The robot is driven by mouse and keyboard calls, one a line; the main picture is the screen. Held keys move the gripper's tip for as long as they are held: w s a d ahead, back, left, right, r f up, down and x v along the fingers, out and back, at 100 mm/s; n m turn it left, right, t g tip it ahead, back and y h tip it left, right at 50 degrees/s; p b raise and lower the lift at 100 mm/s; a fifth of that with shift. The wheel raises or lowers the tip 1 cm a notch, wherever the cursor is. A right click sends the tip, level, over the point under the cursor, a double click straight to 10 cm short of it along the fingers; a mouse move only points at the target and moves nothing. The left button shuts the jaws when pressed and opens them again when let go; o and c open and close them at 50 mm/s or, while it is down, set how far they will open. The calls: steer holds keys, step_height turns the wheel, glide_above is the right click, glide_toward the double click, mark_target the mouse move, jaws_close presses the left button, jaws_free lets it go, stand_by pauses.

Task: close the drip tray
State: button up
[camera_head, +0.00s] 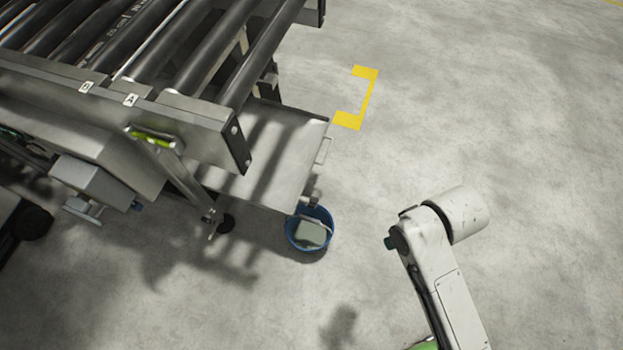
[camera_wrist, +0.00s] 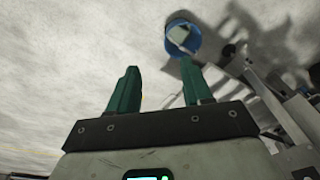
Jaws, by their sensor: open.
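The drip tray (camera_head: 282,155) is a flat grey metal tray under the end of the roller conveyor. It sticks out past the conveyor end toward the right, with a small handle (camera_head: 323,150) on its outer edge. In the head view my arm is at the lower right, apart from the tray, and my gripper's fingers are not visible there. In the wrist view my gripper (camera_wrist: 160,88) shows two green fingers spread apart with nothing between them. Part of the tray is hidden under the rollers.
A blue bucket (camera_head: 291,235) with a grey-green item (camera_head: 311,233) in it stands on the floor by the tray's near corner; the bucket also shows in the wrist view (camera_wrist: 196,46). The roller conveyor (camera_head: 190,120) fills the upper left. Yellow floor marking (camera_head: 368,95) lies right of the tray; open floor surrounds it.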

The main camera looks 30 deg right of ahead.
steer(key=w+a+f+m+y+b, duration=0.1)
steer(key=w+f+b, duration=0.2)
steer(key=f, duration=0.2)
steer(key=w+a+f+m+t+y+b, duration=0.1)
steer(key=w+f+y+b, duration=0.1)
steer(key=w+f+b, duration=0.1)
steer(key=w+a+f+m+t+y+b, duration=0.1)
steer(key=w+f+b, duration=0.2)
steer(key=f, duration=0.5)
steer(key=shift+w+a+b, duration=0.25)
steer(key=shift+w+b, duration=0.05)
steer(key=shift+w, duration=0.5)
steer(key=c, duration=0.6)
steer(key=w+f+m+t+y+b, duration=0.1)
steer(key=w+f+b, duration=0.1)
steer(key=w+f+m+t+y+b, duration=0.1)
steer(key=w+f+b, duration=0.1)
steer(key=w+f, duration=0.1)
steer(key=shift+w+a+f+b, duration=0.1)
steer(key=shift+w+b, duration=0.25)
jaws_close()
steer(key=m+t+y+b, duration=0.2)
steer(key=m+t+b, duration=0.1)
steer(key=b, duration=0.2)
glide_toward(302, 191)
steer(key=b+x, duration=0.3)
steer(key=x, duration=0.3)
steer(key=shift+f, duration=0.1)
steer(key=shift+w+a, duration=0.1)
